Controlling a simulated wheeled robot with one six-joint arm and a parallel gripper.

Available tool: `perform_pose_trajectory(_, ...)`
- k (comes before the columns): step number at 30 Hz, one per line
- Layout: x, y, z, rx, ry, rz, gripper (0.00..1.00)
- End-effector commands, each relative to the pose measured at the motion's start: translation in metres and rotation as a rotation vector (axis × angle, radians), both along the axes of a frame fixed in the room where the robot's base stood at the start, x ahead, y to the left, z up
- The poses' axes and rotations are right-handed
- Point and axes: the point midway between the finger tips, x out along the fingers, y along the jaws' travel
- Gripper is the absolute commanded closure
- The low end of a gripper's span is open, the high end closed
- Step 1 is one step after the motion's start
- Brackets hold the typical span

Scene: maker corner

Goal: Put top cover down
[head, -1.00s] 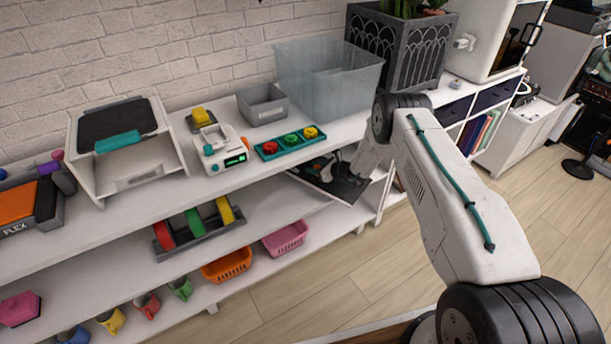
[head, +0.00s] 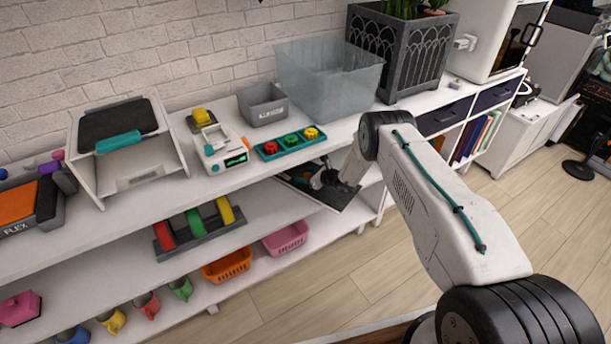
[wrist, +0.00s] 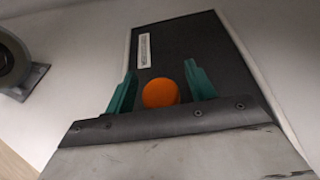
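The top cover, as I take it, is a flat dark panel (head: 337,197) with a pale edge, tilted just in front of the shelf and below its top board. The wrist view shows the dark panel (wrist: 205,45) with a white label and an orange knob (wrist: 160,93). In the head view my gripper (head: 325,180) is small and dark against the panel, and my arm hides part of the area; finger contact is not clear there.
Above, the top board (head: 225,179) carries a teal tray (head: 262,151) of knobs, a white device (head: 213,160), a grey bin (head: 262,115) and a clear tub (head: 330,90). A spool rack (head: 190,240) and pink basket (head: 285,238) sit lower. Floor in front is clear.

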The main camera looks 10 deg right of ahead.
Motion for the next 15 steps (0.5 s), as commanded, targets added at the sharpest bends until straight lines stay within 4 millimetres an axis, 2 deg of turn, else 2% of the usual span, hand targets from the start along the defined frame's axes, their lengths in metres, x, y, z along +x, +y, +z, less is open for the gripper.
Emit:
perform_pose_trajectory(8, -0.003, -0.004, 0.002, 0.0, 0.001, -0.001, 0.45)
perform_pose_trajectory(11, -0.012, -0.012, 0.008, 0.0, 0.0, -0.002, 0.45)
perform_pose_trajectory(15, -0.032, -0.03, 0.019, 0.001, 0.002, -0.004, 0.45)
